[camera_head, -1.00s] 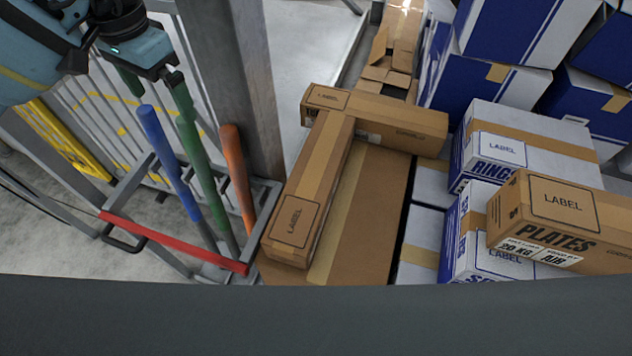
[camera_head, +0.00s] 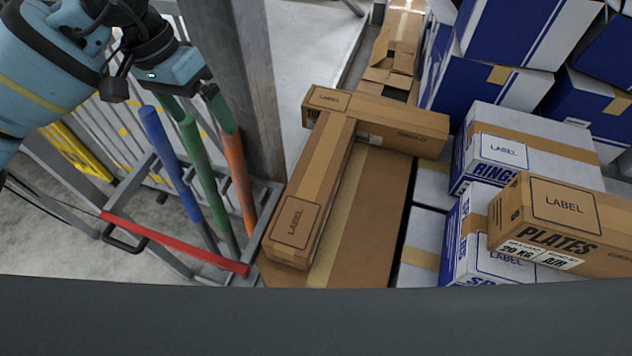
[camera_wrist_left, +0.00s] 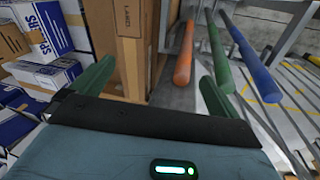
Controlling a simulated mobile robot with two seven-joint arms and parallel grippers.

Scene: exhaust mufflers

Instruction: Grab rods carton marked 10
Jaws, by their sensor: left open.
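Two long narrow brown cartons lie on a large brown carton (camera_head: 375,215) in the head view. One (camera_head: 310,200) points toward me, and the other (camera_head: 400,122) lies crosswise behind it. I cannot read "rods" or "10" on either. A brown carton marked PLATES 20 KG (camera_head: 560,215) lies at right. My left gripper (camera_head: 197,108) is open and empty, with green fingers, above the coloured bars left of the cartons. In the left wrist view its fingers (camera_wrist_left: 155,85) are spread, with a tall brown carton face (camera_wrist_left: 128,45) beyond them. My right gripper is not in view.
Blue, green and orange bars (camera_head: 170,160) stand in a grey rack with a red bar (camera_head: 170,240). A grey post (camera_head: 245,90) rises between rack and cartons. White-and-blue RINGS boxes (camera_head: 500,150) and other blue boxes (camera_head: 510,35) fill the right.

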